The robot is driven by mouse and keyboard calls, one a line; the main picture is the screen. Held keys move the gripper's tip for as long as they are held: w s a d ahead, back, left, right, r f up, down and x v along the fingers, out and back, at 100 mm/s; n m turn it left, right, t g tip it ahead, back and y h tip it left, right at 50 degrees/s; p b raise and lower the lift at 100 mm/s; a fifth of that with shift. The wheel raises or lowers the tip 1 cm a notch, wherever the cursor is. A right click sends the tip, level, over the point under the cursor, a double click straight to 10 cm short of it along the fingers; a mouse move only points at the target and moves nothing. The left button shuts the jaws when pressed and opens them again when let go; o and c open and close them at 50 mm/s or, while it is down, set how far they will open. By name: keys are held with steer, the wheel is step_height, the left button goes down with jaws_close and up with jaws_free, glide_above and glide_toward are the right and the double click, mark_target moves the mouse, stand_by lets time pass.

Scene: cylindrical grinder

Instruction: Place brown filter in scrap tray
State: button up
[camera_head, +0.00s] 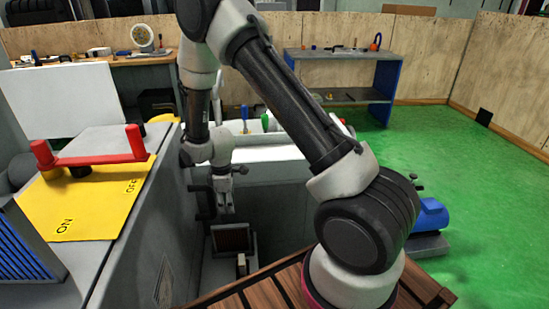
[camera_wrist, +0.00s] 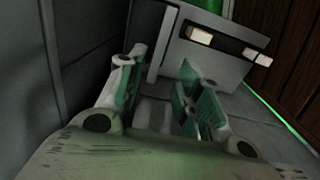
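A dark brown ridged panel in a grey frame, which looks like the brown filter (camera_head: 230,238), sits low in the gap beside the grey machine in the head view. My gripper (camera_head: 225,207) points down just above it. In the wrist view my gripper (camera_wrist: 160,95) is open, its green-padded fingers apart with nothing held between them. Ahead of the fingers is a grey box-like part (camera_wrist: 185,62) with a dark slot and pale blocks. I cannot tell whether the filter shows in the wrist view. I cannot make out the scrap tray with certainty.
The grey machine with a yellow ON/OFF plate (camera_head: 90,205), red handle (camera_head: 95,160) and blue finned panel (camera_head: 22,245) stands close left of my arm. A slatted brown wooden surface (camera_head: 285,285) is in front. A blue-sided workbench (camera_head: 345,55) and open green floor (camera_head: 480,180) lie right.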

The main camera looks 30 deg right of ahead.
steer(key=s+d+r+m+t, duration=0.1)
steer(key=s+d+r+m, duration=0.15)
steer(key=r, duration=0.65)
steer(key=s+d+r+m, duration=0.1)
steer(key=d+r+m, duration=0.15)
steer(key=r, duration=0.65)
steer(key=s+d+r+m+t, duration=0.15)
steer(key=d+r, duration=0.25)
steer(key=r, duration=0.4)
steer(key=s+d+r+m, duration=0.2)
steer(key=s+r, duration=0.2)
steer(key=s, duration=0.3)
steer(key=s+d+r+m+t, duration=0.1)
steer(key=s+d+r+m, duration=0.1)
steer(key=s+r, duration=0.2)
steer(key=s+d+r+m, duration=0.2)
steer(key=s+r+m, duration=0.1)
steer(key=s, duration=0.8)
steer(key=shift+d+r+t, duration=0.35)
steer(key=shift+r, duration=0.5)
